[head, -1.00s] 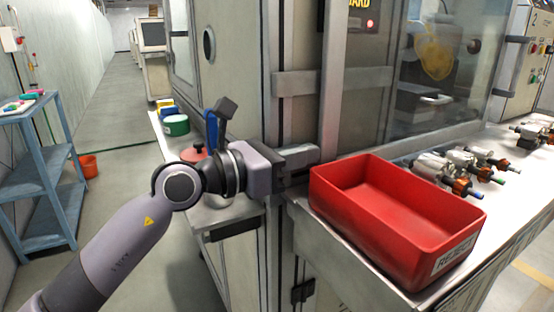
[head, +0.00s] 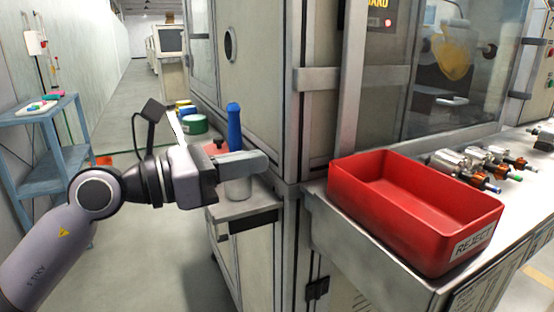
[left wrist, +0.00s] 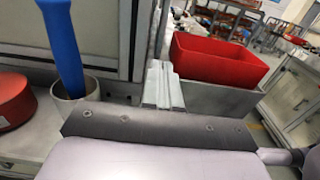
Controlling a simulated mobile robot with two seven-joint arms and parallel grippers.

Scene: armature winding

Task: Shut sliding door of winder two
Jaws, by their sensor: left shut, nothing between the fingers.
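The winder is a large pale cabinet (head: 260,90) with a clear window (head: 425,100) on its front; a yellow part shows behind it. A grey upright post (head: 351,110) and a horizontal grey bar (head: 330,77) stand at the front left corner. I cannot tell how far the sliding door is open. My left gripper (head: 262,160) is shut and empty, left of this corner and in front of the cabinet's side. It also shows in the left wrist view (left wrist: 160,75), pointing at the cabinet with nothing between the fingers. My right gripper is out of view.
A red REJECT bin (head: 400,215) stands on the front ledge, with several wound armatures (head: 470,165) behind it. A blue-handled tool (head: 234,125) stands in a grey cup (head: 238,188) close to my left gripper. A blue shelf (head: 50,160) is at left; the aisle floor is clear.

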